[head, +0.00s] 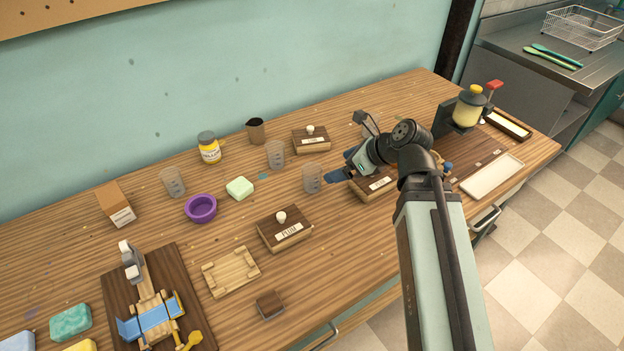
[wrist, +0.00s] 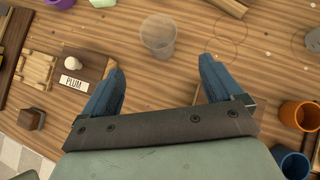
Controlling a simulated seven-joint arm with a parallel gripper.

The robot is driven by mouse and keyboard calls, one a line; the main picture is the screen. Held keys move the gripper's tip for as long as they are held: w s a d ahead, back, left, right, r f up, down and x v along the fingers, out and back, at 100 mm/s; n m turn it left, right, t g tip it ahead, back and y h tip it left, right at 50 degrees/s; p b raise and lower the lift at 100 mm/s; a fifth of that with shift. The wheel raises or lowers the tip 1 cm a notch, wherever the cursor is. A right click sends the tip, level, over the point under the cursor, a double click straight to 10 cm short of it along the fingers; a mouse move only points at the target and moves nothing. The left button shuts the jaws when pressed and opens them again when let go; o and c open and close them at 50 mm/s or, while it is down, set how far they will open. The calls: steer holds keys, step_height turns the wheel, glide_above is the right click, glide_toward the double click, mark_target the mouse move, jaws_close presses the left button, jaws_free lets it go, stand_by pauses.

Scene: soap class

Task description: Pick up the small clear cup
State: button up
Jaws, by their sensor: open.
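Several small clear cups with markings stand on the wooden table: one by my gripper (head: 312,178), one behind it (head: 275,154) and one farther left (head: 172,182). My gripper (head: 342,166) is open, its blue fingers just right of the nearest clear cup and above the table. In the wrist view a clear cup (wrist: 157,33) shows ahead of the gap between the fingertips (wrist: 160,66), apart from both. Nothing is between the fingers. My arm hides part of the table on the right.
A PLUM-labelled wooden block (head: 285,232) lies front left of the gripper. A purple bowl (head: 201,208), green soap (head: 240,187) and yellow-labelled jar (head: 209,147) stand left. An orange cup (wrist: 298,115) and blue cup (wrist: 290,160) are right in the wrist view.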

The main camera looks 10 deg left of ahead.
steer(key=shift+x, duration=6.7)
steer(key=shift+d, duration=0.1)
steer(key=shift+c, duration=0.3)
steer(key=c, duration=0.9)
steer(key=shift+r, duration=0.15)
steer(key=shift+c, duration=0.2)
step_height(320, 180, up, 10)
